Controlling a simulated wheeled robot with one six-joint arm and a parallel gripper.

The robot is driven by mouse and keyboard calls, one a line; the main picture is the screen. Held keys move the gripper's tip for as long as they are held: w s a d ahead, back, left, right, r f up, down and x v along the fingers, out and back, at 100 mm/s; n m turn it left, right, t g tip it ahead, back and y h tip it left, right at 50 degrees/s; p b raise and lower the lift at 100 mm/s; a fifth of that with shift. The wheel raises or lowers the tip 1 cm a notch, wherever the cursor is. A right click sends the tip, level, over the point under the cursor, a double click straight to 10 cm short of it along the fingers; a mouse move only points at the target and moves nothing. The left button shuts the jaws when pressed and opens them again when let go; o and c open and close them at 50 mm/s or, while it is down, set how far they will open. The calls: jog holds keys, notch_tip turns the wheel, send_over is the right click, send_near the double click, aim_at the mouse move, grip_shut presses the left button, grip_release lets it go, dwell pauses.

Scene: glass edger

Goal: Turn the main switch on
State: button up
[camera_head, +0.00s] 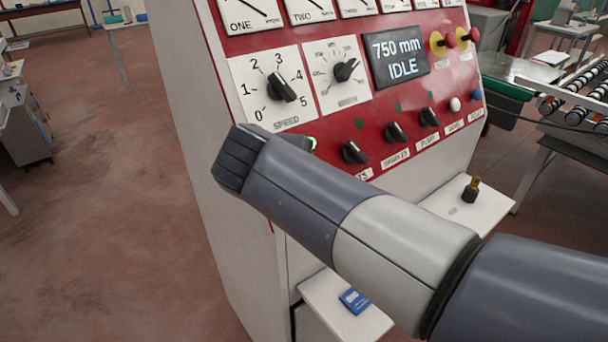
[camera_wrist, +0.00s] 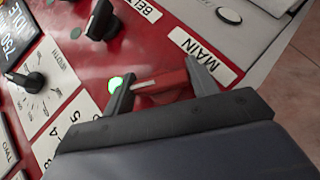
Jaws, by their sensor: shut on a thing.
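The main switch (camera_wrist: 158,85) is on the red control panel beside its MAIN label (camera_wrist: 203,55). Only a narrow strip of it shows between my fingers in the wrist view. My gripper (camera_wrist: 156,76) has one finger on each side and is shut on it. Its turn position cannot be made out. A green light (camera_wrist: 115,84) glows beside the left finger, and its glow also shows in the head view (camera_head: 312,142) past my wrist. In the head view my arm hides the main switch and my fingertips.
The panel has a SPEED dial (camera_head: 283,88), a second dial (camera_head: 346,71), a display (camera_head: 397,56) reading "750 mm IDLE", and a row of black selector knobs (camera_head: 395,133). Open floor is at left.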

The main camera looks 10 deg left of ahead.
jog(key=o, duration=1)
jog(key=b+v, duration=0.1)
jog(key=v, duration=0.9)
jog(key=shift+s+r+b, duration=0.25)
jog(key=shift+s+b, duration=0.05)
jog(key=shift+w+f, duration=0.1)
jog(key=p+x, duration=0.1)
jog(key=x, duration=0.9)
jog(key=shift+w+f+p, duration=0.25)
jog(key=shift+w+p, duration=0.05)
jog(key=shift+p, duration=0.05)
jog(key=shift+s, duration=0.1)
